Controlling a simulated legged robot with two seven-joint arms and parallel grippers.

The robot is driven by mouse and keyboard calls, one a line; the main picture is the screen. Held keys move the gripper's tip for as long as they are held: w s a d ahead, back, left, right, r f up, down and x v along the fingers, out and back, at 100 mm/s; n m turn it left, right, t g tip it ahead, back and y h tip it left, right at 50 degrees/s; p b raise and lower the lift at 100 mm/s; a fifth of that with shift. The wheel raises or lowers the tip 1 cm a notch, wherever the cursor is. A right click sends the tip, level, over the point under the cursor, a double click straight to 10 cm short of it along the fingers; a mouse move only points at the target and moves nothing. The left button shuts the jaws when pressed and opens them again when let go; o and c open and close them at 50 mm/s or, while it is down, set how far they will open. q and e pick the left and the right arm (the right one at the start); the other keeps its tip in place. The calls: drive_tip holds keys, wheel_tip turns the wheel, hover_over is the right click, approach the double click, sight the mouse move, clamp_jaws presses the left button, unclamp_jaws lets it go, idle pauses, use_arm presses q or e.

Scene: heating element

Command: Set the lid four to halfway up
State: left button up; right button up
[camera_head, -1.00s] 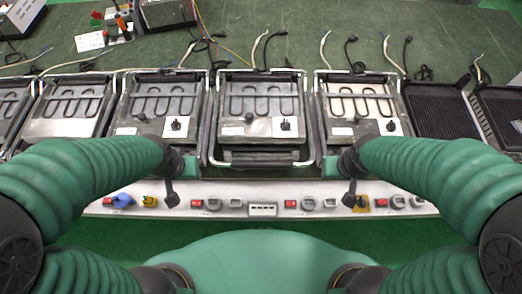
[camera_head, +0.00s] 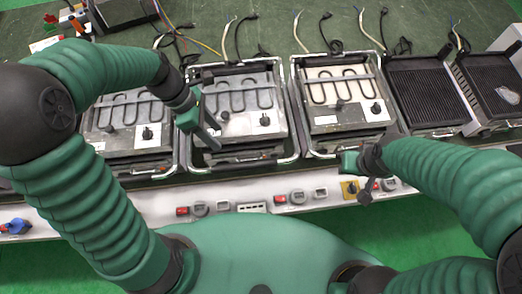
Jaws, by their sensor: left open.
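Several grill units with lids stand in a row; no number shows on any, so I cannot tell for sure which lid is four. The middle lid (camera_head: 258,124), with a looped heating element (camera_head: 243,90), lies flat in its metal frame. My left gripper (camera_head: 208,137) is open and points down at the left side of this middle unit, above its front left corner; whether it touches is unclear. My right gripper (camera_head: 348,162) is low in front of the unit to the right, pointing left; its fingers are too small and dark to read.
A similar unit (camera_head: 340,118) stands to the right, another (camera_head: 128,143) to the left, partly behind my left arm. Ribbed dark plates (camera_head: 425,95) lie further right. A white front panel (camera_head: 290,198) with red switches runs below. Loose cables lie behind on the green table (camera_head: 290,20).

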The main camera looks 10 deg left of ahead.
use_arm(q)
drive_tip(key=b, duration=0.1)
approach(245, 163)
drive_tip(key=shift+n, duration=0.4)
drive_tip(key=x, duration=0.9)
drive_tip(key=shift+a, duration=0.1)
drive_tip(key=shift+s+d+f, duration=0.15)
drive_tip(key=shift+d+f, duration=0.05)
drive_tip(key=shift+f, duration=0.05)
drive_tip(key=shift+d, duration=0.1)
use_arm(e)
drive_tip(key=shift+s+d+f, duration=0.4)
drive_tip(key=shift+s, duration=0.15)
use_arm(q)
drive_tip(key=shift+c, duration=1.1)
clamp_jaws()
